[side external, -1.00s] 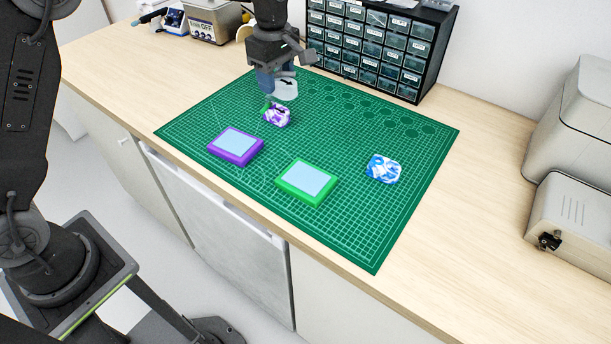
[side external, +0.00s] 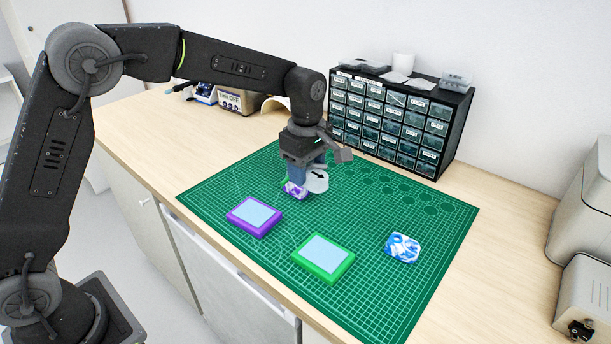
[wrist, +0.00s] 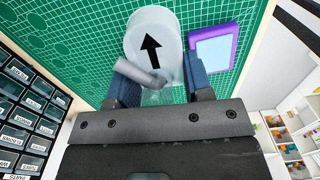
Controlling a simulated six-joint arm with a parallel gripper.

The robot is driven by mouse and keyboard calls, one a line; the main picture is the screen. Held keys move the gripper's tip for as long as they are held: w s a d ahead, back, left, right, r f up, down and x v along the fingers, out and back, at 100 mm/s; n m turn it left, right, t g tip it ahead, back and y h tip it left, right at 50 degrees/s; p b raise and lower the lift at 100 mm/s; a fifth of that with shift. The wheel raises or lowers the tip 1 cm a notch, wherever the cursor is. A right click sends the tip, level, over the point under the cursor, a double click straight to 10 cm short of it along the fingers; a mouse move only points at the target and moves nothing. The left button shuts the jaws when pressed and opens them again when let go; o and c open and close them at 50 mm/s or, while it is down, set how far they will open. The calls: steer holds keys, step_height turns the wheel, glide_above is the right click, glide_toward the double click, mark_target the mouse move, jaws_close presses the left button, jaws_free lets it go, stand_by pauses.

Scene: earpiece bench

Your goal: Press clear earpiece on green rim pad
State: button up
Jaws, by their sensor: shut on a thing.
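The clear earpiece (side external: 318,182), a pale translucent piece with a black arrow, is held in my gripper (side external: 306,168) near the back middle of the mat. In the wrist view the clear earpiece (wrist: 152,38) sticks out between the blue fingers of my gripper (wrist: 162,76), its stem between them. I cannot tell its exact height above the mat. The green rim pad (side external: 323,259), with a light blue top, lies empty at the front of the mat, apart from the gripper. It is not in the wrist view.
A purple rim pad (side external: 254,216) lies left of the green one. A purple-and-white earpiece (side external: 295,190) lies close beside my gripper, and a blue-and-white one (side external: 402,247) lies at right. A drawer cabinet (side external: 400,125) stands behind the green mat (side external: 375,300).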

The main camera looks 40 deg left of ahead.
glide_above(316, 248)
step_height(316, 248, down, 3)
steer(key=shift+r, duration=0.2)
steer(key=shift+f, duration=0.1)
steer(key=shift+f, duration=2.1)
steer(key=shift+f, duration=0.4)
steer(key=o, duration=1)
steer(key=shift+o, duration=0.2)
steer(key=shift+r, duration=0.15)
step_height(316, 248, up, 14)
